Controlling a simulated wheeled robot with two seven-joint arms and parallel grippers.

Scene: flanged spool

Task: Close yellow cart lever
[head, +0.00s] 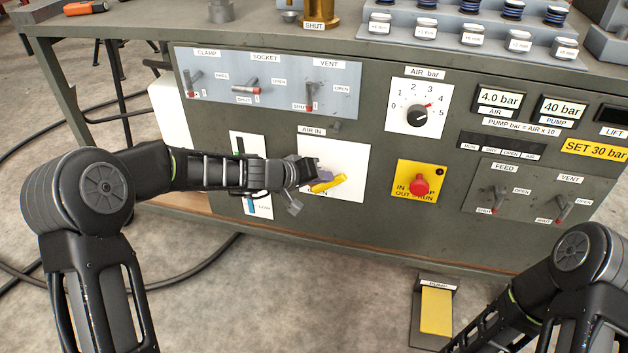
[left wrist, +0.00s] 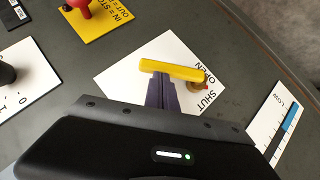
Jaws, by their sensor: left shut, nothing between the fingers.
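The yellow lever (head: 328,184) is on the white AIR IN plate (head: 350,160) on the bench's front panel. In the left wrist view the lever (left wrist: 172,70) lies across the plate, its pivot end beside the printed words OPEN and SHUT. My left gripper (head: 318,176) is shut and empty. Its purple fingertips (left wrist: 160,82) are right at the lever's long side; whether they touch it I cannot tell. In the head view the gripper hides part of the plate and its label. My right gripper is out of view; only part of my right arm shows.
A yellow plate with a red button (head: 420,186) is to the right of the lever. A white gauge strip (left wrist: 276,118) is on the other side. CLAMP, SOCKET and VENT levers (head: 250,84) sit above. A yellow pedal (head: 436,310) is on the floor.

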